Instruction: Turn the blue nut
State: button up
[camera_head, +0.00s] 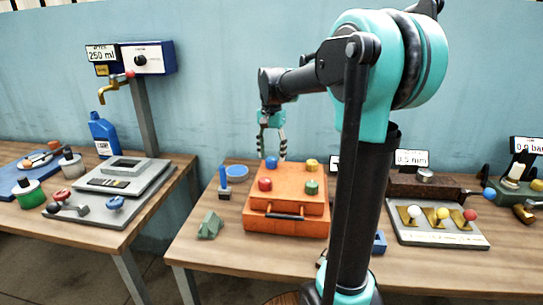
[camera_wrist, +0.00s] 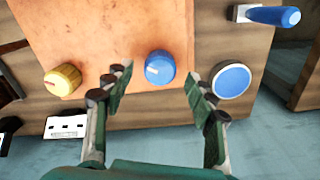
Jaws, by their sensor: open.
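The blue nut (camera_head: 271,162) sits on the top of an orange box (camera_head: 285,222), at its back left corner. In the wrist view the blue nut (camera_wrist: 159,68) lies between the two fingers, near the tips, with a gap on each side. My gripper (camera_head: 271,157) is open and empty, pointing down above the back of the box. In the wrist view my gripper (camera_wrist: 158,85) has its fingers spread apart. Red (camera_head: 265,184), green (camera_head: 311,187) and yellow (camera_head: 311,164) nuts sit on the same box top. The yellow nut also shows in the wrist view (camera_wrist: 63,80).
A blue round dish (camera_head: 237,172) and a blue-handled tool (camera_head: 224,182) stand left of the box. A green block (camera_head: 209,226) lies at the front left. A plate with coloured-knob levers (camera_head: 435,238) is at the right. Bare tabletop (camera_head: 205,260) lies in front.

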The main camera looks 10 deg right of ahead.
aim_at(272, 159)
notch_tip(272, 159, up, 11)
dwell(0.3)
